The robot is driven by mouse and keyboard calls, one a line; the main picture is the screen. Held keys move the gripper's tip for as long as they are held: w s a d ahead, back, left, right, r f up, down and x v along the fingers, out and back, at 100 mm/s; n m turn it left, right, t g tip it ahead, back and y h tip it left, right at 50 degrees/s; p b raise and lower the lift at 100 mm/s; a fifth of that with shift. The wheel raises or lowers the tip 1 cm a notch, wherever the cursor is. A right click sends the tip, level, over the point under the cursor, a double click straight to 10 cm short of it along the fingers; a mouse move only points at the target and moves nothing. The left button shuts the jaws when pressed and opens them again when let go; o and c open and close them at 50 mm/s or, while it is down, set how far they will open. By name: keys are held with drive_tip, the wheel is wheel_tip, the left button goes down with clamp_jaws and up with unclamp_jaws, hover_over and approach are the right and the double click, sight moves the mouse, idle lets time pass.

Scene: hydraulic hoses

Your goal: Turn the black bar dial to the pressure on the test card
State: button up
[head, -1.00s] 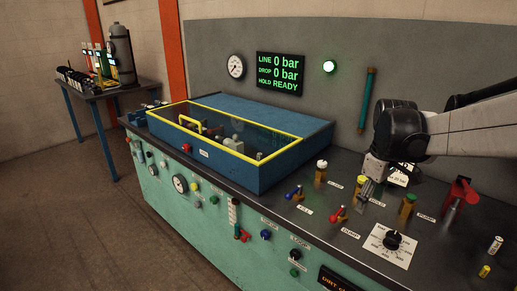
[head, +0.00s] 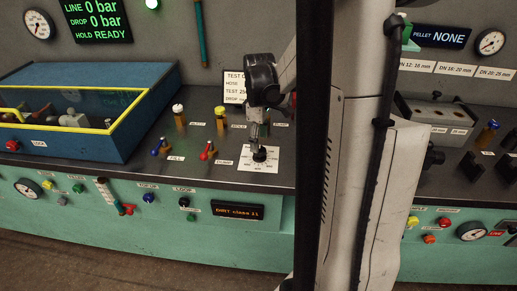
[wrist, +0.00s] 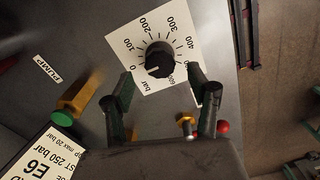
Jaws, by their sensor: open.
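The black bar dial (wrist: 160,58) sits on a white scale plate (wrist: 182,27) marked in bar from 0 through 100, 200, 300 and 400 upward. A pale mark on the knob appears to point toward the 0 end. In the head view the dial (head: 259,154) is on the bench top below my gripper (head: 257,136). In the wrist view my gripper (wrist: 160,82) is open, its fingers either side of the dial's near side, with no clear contact. The test card (wrist: 42,160) reads "ST 250 bar" and "max 20 bar"; in the head view my arm partly hides it (head: 233,82).
A green-capped yellow post (wrist: 80,100) stands near the dial, beside the PUMP label. Red and blue levers (head: 207,150) stand left of the dial. A blue case (head: 140,95) is farther left. The wall display (head: 99,20) reads line 0 bar, READY.

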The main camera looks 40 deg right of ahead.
sight(259, 153)
drive_tip(key=shift+f, duration=1.9)
drive_tip(key=c, duration=1.1)
drive_tip(key=shift+c, duration=0.2)
